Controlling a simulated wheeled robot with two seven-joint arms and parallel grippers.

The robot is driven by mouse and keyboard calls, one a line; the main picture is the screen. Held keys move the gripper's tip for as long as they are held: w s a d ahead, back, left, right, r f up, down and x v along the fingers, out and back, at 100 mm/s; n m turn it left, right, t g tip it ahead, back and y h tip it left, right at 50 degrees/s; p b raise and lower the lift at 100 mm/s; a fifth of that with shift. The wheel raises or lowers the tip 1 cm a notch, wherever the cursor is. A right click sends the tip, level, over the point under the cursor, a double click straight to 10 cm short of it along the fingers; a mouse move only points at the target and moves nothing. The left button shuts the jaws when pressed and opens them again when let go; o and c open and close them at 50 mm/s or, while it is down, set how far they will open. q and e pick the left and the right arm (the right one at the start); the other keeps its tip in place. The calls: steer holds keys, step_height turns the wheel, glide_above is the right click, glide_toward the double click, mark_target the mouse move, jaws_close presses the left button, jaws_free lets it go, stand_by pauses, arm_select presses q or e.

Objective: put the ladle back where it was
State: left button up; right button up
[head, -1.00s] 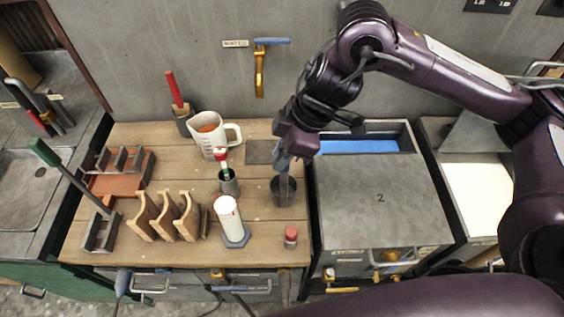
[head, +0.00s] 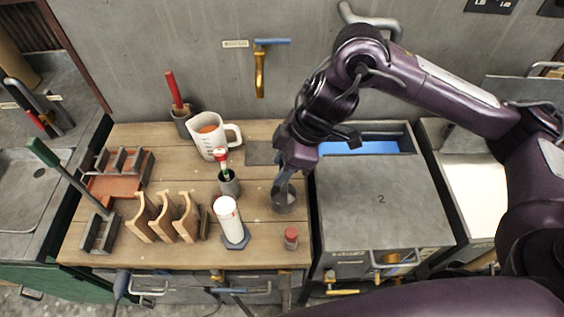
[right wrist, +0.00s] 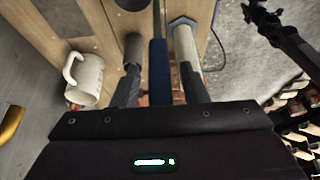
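My right gripper (head: 285,182) points down at the dark round pot (head: 284,202) near the bench's right edge. In the right wrist view, its two grey fingers (right wrist: 160,78) stand apart on either side of a blue grip (right wrist: 158,66), which I take for the ladle's handle. A gap shows on both sides of the grip, so the fingers do not look closed on it. A thin dark rod runs on from the grip. The ladle's bowl is hidden or cannot be made out. My left gripper (right wrist: 262,16) shows small and dark at the wrist view's upper right.
A white cylinder on a hexagonal base (head: 228,215), a cup with a red-topped tool (head: 229,186) and a measuring jug (head: 207,140) stand left of the gripper. A small red-capped item (head: 291,238) stands in front. A grey cabinet (head: 375,205) is to the right.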

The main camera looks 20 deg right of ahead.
steer(key=shift+r, duration=0.25)
steer(key=p+v, duration=0.1)
steer(key=v, duration=1)
steer(key=shift+d+r+p, duration=0.2)
steer(key=shift+r+p, duration=0.1)
steer(key=shift+r, duration=0.05)
steer(key=shift+s, duration=0.15)
